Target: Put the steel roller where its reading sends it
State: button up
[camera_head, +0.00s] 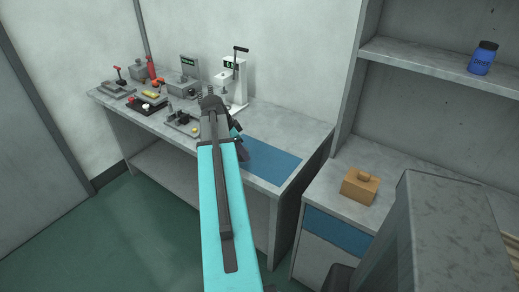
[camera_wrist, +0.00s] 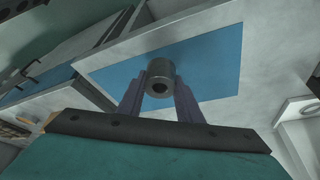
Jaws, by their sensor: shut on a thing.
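The steel roller (camera_wrist: 160,76), a short grey cylinder with a dark hole in its end, shows in the wrist view. My gripper (camera_wrist: 160,92) is shut on it, with one finger on each side. Behind it in the wrist view is the blue mat (camera_wrist: 215,75); I cannot tell the height of the roller above it. In the head view my arm hides the roller and most of my gripper, near the blue mat (camera_head: 268,162). A white lever stand (camera_head: 238,90) with a small lit readout and a grey display (camera_head: 188,63) with green characters stand behind; both readings are too small to read.
Several small trays and fixtures with red, yellow and black parts (camera_head: 148,105) crowd the bench's left end. A brown block (camera_head: 360,187) sits on the right counter, and a blue bottle (camera_head: 482,58) on the shelf above. The bench's right back area (camera_head: 290,125) is clear.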

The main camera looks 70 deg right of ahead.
jog(key=s+d, duration=0.1)
jog(key=d, duration=0.1)
jog(key=s+d+p, duration=0.1)
jog(key=s+d, duration=0.1)
jog(key=d, duration=0.1)
jog(key=s+d+f+p, duration=0.1)
jog(key=d, duration=0.1)
jog(key=shift+s+d, duration=0.2)
jog(key=shift+d, duration=0.05)
jog(key=shift+f+p, duration=0.65)
jog(key=shift+f, duration=1.05)
jog(key=shift+f, duration=0.15)
jog(key=o, duration=1.2)
jog(key=shift+r, duration=0.25)
jog(key=b+v, duration=0.3)
jog(key=v, duration=0.9)
jog(key=shift+f, duration=0.1)
